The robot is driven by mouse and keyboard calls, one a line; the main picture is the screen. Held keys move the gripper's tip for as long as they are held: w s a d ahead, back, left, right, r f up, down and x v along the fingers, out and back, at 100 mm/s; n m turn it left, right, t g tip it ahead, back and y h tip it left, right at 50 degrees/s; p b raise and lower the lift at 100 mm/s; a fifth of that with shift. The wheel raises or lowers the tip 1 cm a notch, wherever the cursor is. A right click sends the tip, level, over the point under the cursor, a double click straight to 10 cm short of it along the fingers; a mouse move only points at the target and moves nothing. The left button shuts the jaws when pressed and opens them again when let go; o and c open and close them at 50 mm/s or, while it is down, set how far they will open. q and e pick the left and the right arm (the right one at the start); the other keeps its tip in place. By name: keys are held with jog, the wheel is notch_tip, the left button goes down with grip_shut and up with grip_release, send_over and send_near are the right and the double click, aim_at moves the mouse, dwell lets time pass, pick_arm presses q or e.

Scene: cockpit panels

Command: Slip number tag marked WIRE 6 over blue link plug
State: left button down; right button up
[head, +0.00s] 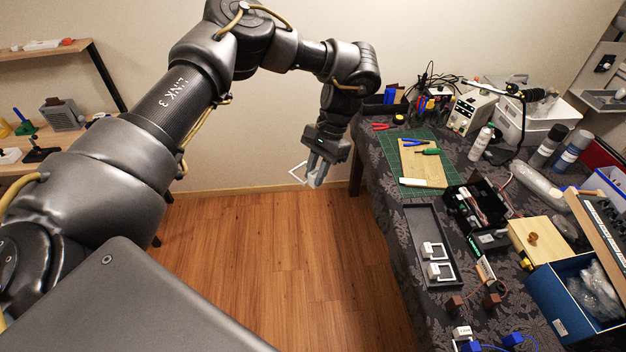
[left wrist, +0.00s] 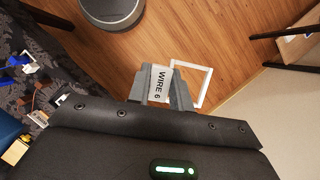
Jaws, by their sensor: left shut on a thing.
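My left gripper (head: 314,178) is shut on a white number tag (head: 298,173) and holds it in the air over the floor, left of the table. In the left wrist view the tag (left wrist: 160,84) reads WIRE 6, and its open square loop (left wrist: 205,86) sticks out to the right of the fingers. Blue plugs with blue cables lie at the table's near end, one blue plug (head: 513,339) and another (head: 470,346) at the bottom edge. They are well away from the gripper. Blue parts (left wrist: 18,60) also show in the left wrist view. My right gripper is out of view.
A dark tray (head: 424,222) on the table holds two white looped tags (head: 435,258). A small white piece (head: 462,332) stands near the blue plugs. A blue box (head: 575,300), an open black case (head: 470,205) and tools crowd the table. The floor beside it is clear.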

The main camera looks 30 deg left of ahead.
pick_arm(q)
jog(key=s+d+f+n+b, duration=0.1)
jog(key=s+d+f+b, duration=0.1)
jog(key=f+b, duration=0.2)
jog(key=s+d+f+n+h+b, duration=0.1)
jog(key=s+d+f+n+b, duration=0.1)
jog(key=b, duration=0.7)
notch_tip(320, 180, down, 2)
jog(key=shift+s+d+b, duration=0.35)
jog(key=shift+s+d, duration=0.15)
jog(key=shift+d, duration=0.05)
